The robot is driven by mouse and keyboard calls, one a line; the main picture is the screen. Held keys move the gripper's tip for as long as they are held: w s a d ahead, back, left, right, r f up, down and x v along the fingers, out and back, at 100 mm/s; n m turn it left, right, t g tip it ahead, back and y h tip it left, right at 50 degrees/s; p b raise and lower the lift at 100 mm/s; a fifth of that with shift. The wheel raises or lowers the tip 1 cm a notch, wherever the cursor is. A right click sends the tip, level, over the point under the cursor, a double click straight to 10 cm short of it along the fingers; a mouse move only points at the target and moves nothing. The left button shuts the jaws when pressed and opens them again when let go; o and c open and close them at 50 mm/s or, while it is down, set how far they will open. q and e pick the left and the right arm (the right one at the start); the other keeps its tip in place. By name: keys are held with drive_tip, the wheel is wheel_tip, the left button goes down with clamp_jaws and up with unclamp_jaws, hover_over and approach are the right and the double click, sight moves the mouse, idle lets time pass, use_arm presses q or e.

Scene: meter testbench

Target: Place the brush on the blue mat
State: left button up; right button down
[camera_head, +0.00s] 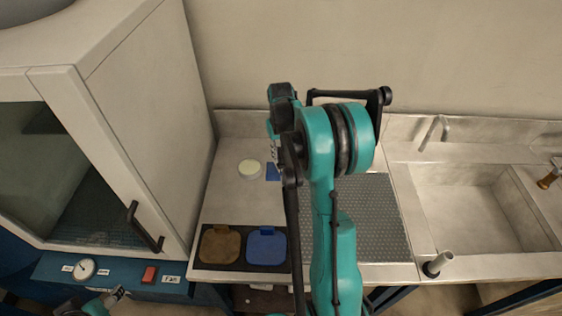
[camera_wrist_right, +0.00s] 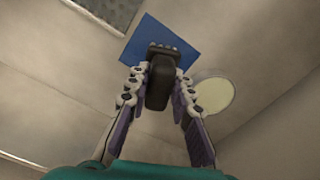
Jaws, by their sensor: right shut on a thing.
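My right gripper (camera_head: 275,150) shows in the head view partly behind my arm, over the back of the counter. In the right wrist view its fingers (camera_wrist_right: 160,92) are shut on a black brush (camera_wrist_right: 158,80). The blue mat, a small flat square (camera_wrist_right: 180,38), lies beyond the brush in the wrist view, and the brush overlaps it there. In the head view the mat (camera_head: 272,173) shows just below the gripper. I cannot tell the height of the brush above it. My left gripper (camera_head: 117,293) is small at the lower left, and its jaws are unclear.
A pale round disc (camera_head: 250,168) lies left of the mat. A dark tray (camera_head: 243,229) with a brown pad and a blue pad is at the counter's front. A grey textured sheet (camera_head: 375,220) lies to the right, then a sink (camera_head: 470,205). A white cabinet (camera_head: 150,110) stands left.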

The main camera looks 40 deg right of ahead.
sight(281, 161)
wheel_tip(281, 161, down, 3)
drive_tip(key=shift+f+b, duration=0.2)
drive_tip(key=shift+b, duration=0.25)
drive_tip(key=shift+r, duration=0.1)
drive_tip(key=c, duration=1.8)
unclamp_jaws()
drive_tip(key=shift+f, duration=0.2)
drive_tip(key=o, duration=0.5)
drive_tip(key=shift+c, duration=0.2)
